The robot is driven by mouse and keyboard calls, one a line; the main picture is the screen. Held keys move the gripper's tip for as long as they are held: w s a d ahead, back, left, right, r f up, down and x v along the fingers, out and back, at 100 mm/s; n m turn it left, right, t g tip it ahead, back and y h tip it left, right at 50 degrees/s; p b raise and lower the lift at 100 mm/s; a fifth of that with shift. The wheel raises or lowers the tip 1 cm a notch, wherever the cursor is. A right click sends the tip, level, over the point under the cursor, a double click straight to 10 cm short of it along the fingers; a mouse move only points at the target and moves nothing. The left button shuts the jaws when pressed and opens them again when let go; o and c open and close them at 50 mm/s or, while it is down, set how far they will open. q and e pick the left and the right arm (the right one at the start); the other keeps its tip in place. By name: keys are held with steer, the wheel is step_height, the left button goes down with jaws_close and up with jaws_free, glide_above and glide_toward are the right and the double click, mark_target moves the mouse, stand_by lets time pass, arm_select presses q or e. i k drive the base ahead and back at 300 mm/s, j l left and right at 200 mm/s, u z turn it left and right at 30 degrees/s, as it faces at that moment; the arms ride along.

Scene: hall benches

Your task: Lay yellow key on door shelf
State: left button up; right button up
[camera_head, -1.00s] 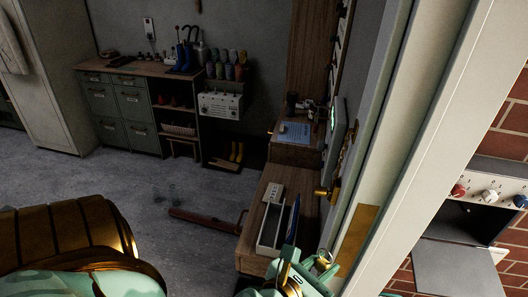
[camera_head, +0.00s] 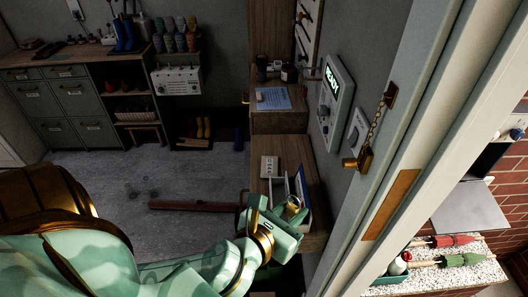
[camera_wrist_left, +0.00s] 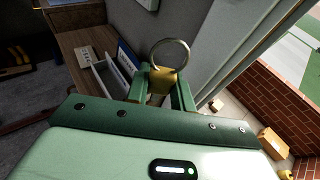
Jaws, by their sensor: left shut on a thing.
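My left gripper (camera_head: 291,212) is shut on the yellow key, in front of the low wooden shelf beside the door frame in the head view. In the left wrist view, the yellow key (camera_wrist_left: 163,79) is between the gripper fingers, with its metal ring standing up; its lower part is hidden. In the head view only a little of the key and ring shows. The low wooden shelf (camera_head: 314,181) carries a narrow white open tray and a pale socket-like box (camera_head: 269,167); it also shows in the left wrist view (camera_wrist_left: 70,42). My right gripper is not in view.
The door frame (camera_head: 405,150) rises close on the right, with a brass latch and chain (camera_head: 357,163). A lit wall panel (camera_head: 336,100) hangs above the shelf. A higher wooden ledge with a blue sheet (camera_head: 272,98) stands behind. A brown bar lies on the floor.

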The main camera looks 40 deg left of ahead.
mark_target(262, 151)
steer(key=j+z, duration=0.2)
steer(key=j, duration=1.15)
steer(key=i+j, duration=0.15)
steer(key=j, duration=0.2)
steer(key=i+j, duration=0.15)
steer(key=j, duration=0.2)
steer(key=u, duration=0.05)
